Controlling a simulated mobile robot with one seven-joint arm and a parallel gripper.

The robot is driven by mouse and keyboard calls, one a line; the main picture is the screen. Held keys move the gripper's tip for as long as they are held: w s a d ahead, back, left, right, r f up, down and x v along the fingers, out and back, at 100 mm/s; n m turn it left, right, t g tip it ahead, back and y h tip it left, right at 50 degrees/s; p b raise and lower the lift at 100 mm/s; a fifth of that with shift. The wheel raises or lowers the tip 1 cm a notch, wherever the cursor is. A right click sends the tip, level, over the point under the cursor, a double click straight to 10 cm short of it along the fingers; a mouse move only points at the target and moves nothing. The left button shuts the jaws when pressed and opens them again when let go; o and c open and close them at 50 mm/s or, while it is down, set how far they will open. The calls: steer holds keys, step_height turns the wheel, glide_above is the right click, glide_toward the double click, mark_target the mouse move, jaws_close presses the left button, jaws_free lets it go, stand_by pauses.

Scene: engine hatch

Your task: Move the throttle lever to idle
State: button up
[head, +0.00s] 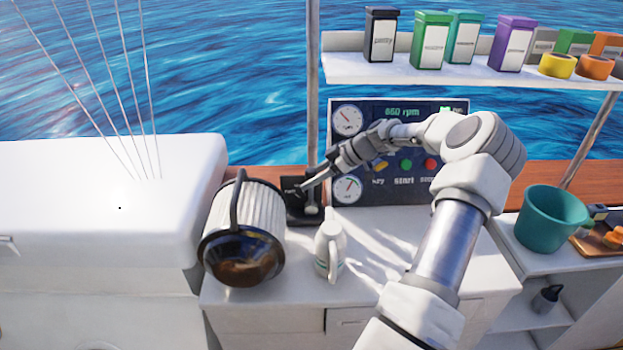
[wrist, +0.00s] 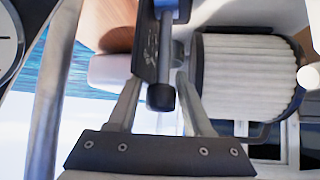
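The throttle is a black box (head: 291,186) on the white counter, left of the instrument panel. In the wrist view its lever (wrist: 161,97) shows as a grey shaft with a dark rounded end. My gripper (head: 302,187) reaches down and left to the throttle from the right. In the wrist view my gripper (wrist: 160,82) has its two fingers apart, one on each side of the lever. I cannot tell whether either finger touches it. The lever's setting marks are too small to read.
A thin post (head: 312,90) rises behind the throttle.

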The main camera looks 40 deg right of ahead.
steer(key=v, duration=1.2)
steer(key=shift+w, duration=0.1)
